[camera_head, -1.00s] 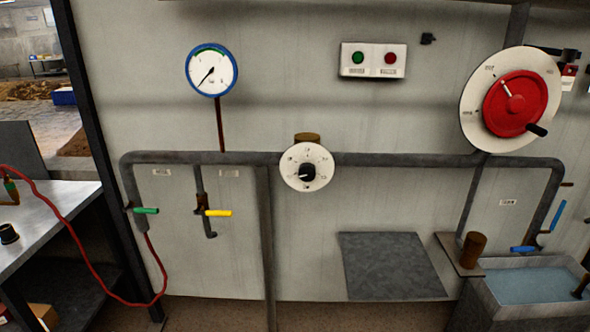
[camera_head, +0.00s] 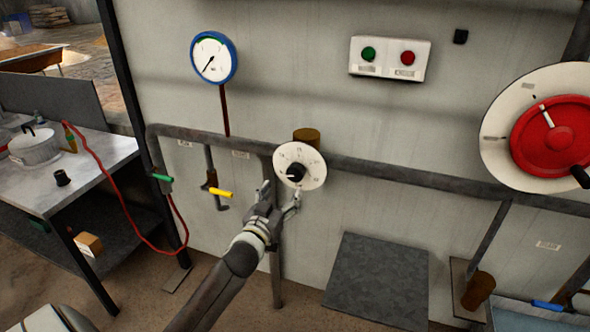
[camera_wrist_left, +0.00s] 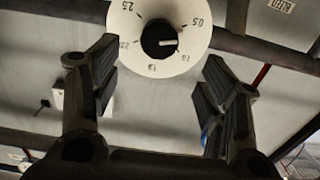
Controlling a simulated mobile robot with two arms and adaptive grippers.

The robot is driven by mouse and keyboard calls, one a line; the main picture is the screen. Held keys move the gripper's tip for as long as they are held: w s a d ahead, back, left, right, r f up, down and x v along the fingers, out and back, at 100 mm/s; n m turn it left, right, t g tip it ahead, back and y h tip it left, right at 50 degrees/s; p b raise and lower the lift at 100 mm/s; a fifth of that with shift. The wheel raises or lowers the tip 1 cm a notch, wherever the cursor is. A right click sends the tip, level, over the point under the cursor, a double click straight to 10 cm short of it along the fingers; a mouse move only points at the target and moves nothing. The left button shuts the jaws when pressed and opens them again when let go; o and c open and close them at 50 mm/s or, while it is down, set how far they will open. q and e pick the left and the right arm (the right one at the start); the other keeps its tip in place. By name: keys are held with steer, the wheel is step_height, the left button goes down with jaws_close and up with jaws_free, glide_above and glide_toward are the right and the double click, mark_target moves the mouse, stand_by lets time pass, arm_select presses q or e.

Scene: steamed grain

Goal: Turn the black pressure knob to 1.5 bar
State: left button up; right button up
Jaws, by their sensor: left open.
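The black pressure knob (camera_head: 295,172) sits in the middle of a round white dial (camera_head: 311,158) on the wall pipe. In the left wrist view the knob (camera_wrist_left: 158,40) is upside down, with a pale pointer mark aimed to the right, a little below the 0.5 label. The small labels at the dial's lower edge are hard to read. My left gripper (camera_head: 281,191) is open and empty, just below and in front of the dial. Its two fingers stand apart on either side of the knob in the wrist view, not touching it. My right gripper is out of view.
A blue-rimmed gauge (camera_head: 213,57) hangs above left, its needle pointing lower left. A yellow-handled valve (camera_head: 221,193) and a green-handled valve (camera_head: 162,177) are left of my gripper. A red wheel (camera_head: 555,137) is at the right. A grey panel (camera_head: 378,280) sits below right.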

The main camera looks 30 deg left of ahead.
mark_target(294, 175)
arm_select(q)
steer(key=p+x, duration=0.1)
steer(key=x, duration=0.8)
steer(key=shift+w+r, duration=0.1)
steer(key=shift+w, duration=0.15)
steer(key=shift+w+a+p, duration=0.1)
steer(key=shift+w+p, duration=0.2)
steer(key=shift+w, duration=0.3)
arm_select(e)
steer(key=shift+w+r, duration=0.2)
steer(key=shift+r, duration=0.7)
arm_select(q)
steer(key=shift+c, duration=0.5)
steer(key=c, duration=0.9)
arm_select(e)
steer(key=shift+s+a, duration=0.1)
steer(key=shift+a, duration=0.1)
